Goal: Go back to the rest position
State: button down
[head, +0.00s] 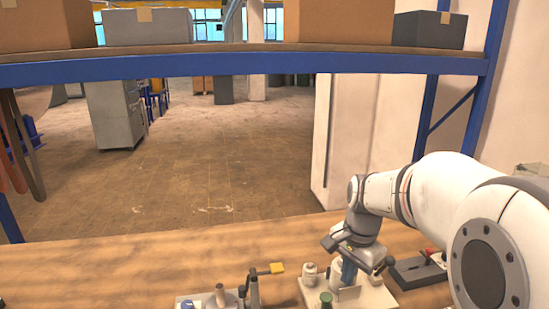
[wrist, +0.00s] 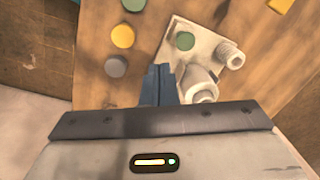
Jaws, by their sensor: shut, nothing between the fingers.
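My gripper (head: 348,272) is over the wooden table, above a white base plate (head: 375,297) with white fittings. Its blue fingers are together and empty, and they show in the wrist view (wrist: 165,82). In the wrist view the plate (wrist: 172,46) lies just beyond and right of the fingertips. It carries a green round cap (wrist: 185,41), a ribbed white fitting (wrist: 231,56) and a larger white cylinder (wrist: 197,84) beside the fingers. I cannot tell whether the fingers touch the plate.
A fixture with a yellow-tipped lever (head: 277,268) stands left of the plate. A dark device with a red part (head: 430,252) is on the right. Green, yellow (wrist: 123,36) and grey (wrist: 115,66) discs lie left. A blue shelf beam (head: 240,65) crosses above; the left tabletop is mostly clear.

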jog(key=s+a+n+t, duration=0.2)
jog(key=s+n, duration=0.8)
jog(key=s, duration=0.5)
jog(key=shift+r+t+h, duration=0.3)
jog(key=shift+s+d, duration=0.1)
dwell(0.3)
